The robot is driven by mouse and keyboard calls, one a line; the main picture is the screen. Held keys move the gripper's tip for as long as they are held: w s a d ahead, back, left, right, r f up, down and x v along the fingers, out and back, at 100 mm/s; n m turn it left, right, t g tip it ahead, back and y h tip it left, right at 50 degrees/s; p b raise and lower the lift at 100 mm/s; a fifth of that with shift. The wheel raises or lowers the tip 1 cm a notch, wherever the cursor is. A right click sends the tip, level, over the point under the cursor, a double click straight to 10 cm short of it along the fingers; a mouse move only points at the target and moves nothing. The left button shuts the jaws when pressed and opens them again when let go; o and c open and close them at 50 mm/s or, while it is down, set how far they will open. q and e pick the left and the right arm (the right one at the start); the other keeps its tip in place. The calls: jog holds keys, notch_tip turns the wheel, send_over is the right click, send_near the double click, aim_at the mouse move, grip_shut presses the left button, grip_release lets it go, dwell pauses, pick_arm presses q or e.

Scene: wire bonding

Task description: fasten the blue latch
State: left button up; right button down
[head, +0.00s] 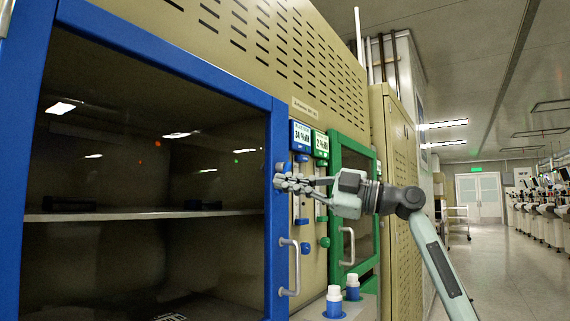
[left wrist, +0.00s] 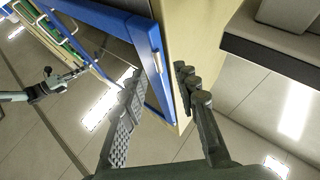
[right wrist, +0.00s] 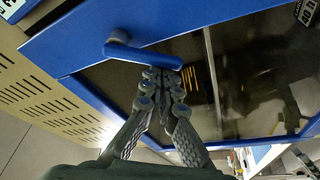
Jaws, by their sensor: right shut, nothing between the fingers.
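The blue latch (right wrist: 142,54) is a rounded lever on the blue door frame (right wrist: 75,45). In the right wrist view it lies across the frame, pivot at left and free end at right. My right gripper (right wrist: 162,80) is shut and empty, its fingertips right at the lever's free end; I cannot tell whether they touch. In the head view the right gripper (head: 285,181) is in front of the blue door's right edge and hides most of the latch. My left gripper (left wrist: 158,72) is open and empty, its fingers near a blue-framed edge.
A silver handle (head: 289,267) is below on the blue door. A green-framed door (head: 336,160) with its own handle (head: 348,246) stands to the right. Two white-topped blue bottles (head: 335,301) (head: 353,287) stand below. The aisle (head: 505,265) at right is open floor.

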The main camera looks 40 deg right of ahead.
pick_arm(q)
jog(key=shift+w+d+f+g+p, duration=0.2)
jog(key=shift+f+g+p, duration=0.2)
jog(key=shift+f+g, duration=0.2)
pick_arm(e)
jog(key=d+n, duration=0.1)
jog(key=n, duration=0.1)
jog(key=f+n+g, duration=0.1)
jog(key=n, duration=0.1)
jog(key=w+d+n+g, duration=0.1)
jog(key=n, duration=0.1)
jog(key=shift+d+f, duration=0.3)
jog(key=shift+d, duration=0.1)
